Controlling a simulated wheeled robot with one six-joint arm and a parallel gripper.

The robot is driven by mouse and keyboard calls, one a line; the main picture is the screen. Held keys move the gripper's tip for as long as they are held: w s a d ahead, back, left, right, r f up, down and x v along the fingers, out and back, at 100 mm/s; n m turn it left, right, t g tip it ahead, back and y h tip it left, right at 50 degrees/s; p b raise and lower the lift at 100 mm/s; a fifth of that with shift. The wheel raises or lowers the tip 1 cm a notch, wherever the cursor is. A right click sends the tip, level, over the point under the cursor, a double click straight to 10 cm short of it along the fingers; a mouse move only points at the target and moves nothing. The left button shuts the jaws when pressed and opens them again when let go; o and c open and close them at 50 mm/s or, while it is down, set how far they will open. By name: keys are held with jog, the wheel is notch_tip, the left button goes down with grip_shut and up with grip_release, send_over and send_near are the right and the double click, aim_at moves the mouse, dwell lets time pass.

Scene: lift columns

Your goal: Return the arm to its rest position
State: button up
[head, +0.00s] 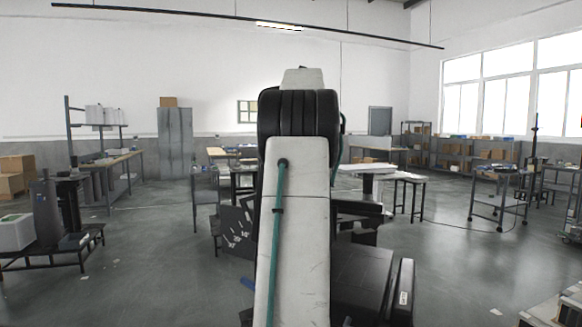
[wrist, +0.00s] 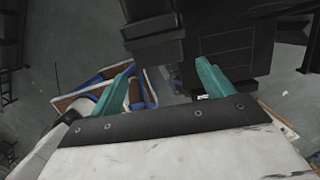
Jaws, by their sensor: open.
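My arm stands upright in the middle of the head view, with a pale link (head: 295,230) and a dark ribbed joint above it. The arm hides what lies straight behind it. My gripper (wrist: 165,80) shows in the wrist view, its two teal fingers wide apart with nothing between them. It is open and empty. The gripper does not show clearly in the head view.
A workbench (head: 118,160) and a grey cabinet (head: 174,143) stand at the back left. A wheeled cart (head: 497,183) stands at the right. A blue-edged wooden tray (wrist: 88,100) lies below the gripper in the wrist view. Open grey floor (head: 150,255) shows at the left.

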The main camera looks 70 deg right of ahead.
jog(key=shift+s+r, duration=0.15)
jog(key=shift+r, duration=0.5)
jog(key=w+a+f+n, duration=0.1)
jog(key=w+a+n, duration=0.5)
jog(key=a, duration=0.6)
jog(key=w+a+f+n, duration=0.1)
jog(key=w+a+n, duration=0.55)
jog(key=a, duration=0.55)
jog(key=a+f+n, duration=0.3)
jog(key=a+n, duration=0.2)
jog(key=a, duration=0.6)
jog(key=s+a+f+n, duration=0.7)
jog(key=a+f+n, duration=0.2)
jog(key=a+f, duration=0.1)
jog(key=s+a+f+n+g, duration=0.1)
jog(key=s+a+f+n, duration=0.6)
jog(key=a+f+n, duration=0.3)
jog(key=a, duration=0.3)
jog(key=shift+s, duration=0.3)
jog(key=shift+n, duration=0.25)
jog(key=shift+c, duration=0.3)
